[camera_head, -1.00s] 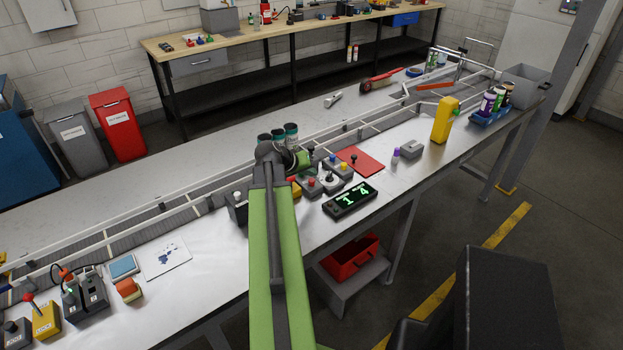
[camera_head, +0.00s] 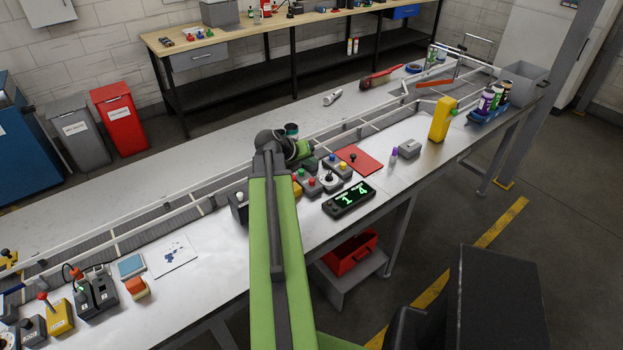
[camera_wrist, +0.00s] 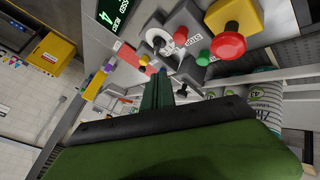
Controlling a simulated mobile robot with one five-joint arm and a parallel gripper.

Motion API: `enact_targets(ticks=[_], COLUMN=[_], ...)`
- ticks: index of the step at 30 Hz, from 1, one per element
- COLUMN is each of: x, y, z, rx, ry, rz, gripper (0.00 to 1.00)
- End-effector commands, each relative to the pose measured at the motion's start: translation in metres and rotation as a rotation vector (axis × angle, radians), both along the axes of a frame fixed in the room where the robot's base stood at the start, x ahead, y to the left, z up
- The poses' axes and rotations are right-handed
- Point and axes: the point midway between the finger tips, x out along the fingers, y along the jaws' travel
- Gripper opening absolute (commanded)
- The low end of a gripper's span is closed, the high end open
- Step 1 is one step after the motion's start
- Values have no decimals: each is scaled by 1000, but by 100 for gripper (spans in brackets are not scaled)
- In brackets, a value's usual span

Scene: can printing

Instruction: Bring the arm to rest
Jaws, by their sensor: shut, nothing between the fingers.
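My gripper (camera_wrist: 157,93) shows in the wrist view as two dark green fingers, closed together with nothing between them. They point toward the control boxes, and I cannot tell the exact gap. A red mushroom button (camera_wrist: 228,44) on a yellow box and a white dial (camera_wrist: 165,38) stand in front of and to the right of the fingers in the wrist view.
A counter display (camera_head: 349,199) reading 1 4 sits right of my arm on the metal bench. Printed cans (camera_wrist: 264,108) stand close on the wrist view's right.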

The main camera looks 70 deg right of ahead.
Motion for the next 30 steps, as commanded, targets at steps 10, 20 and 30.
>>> enact_targets(ticks=[10,20,30], x=[0,27,256], y=[0,9,165], z=[0,0,-7], rx=[0,0,38], ry=[0,0,-28], rz=[0,42,431], gripper=[0,0,0])
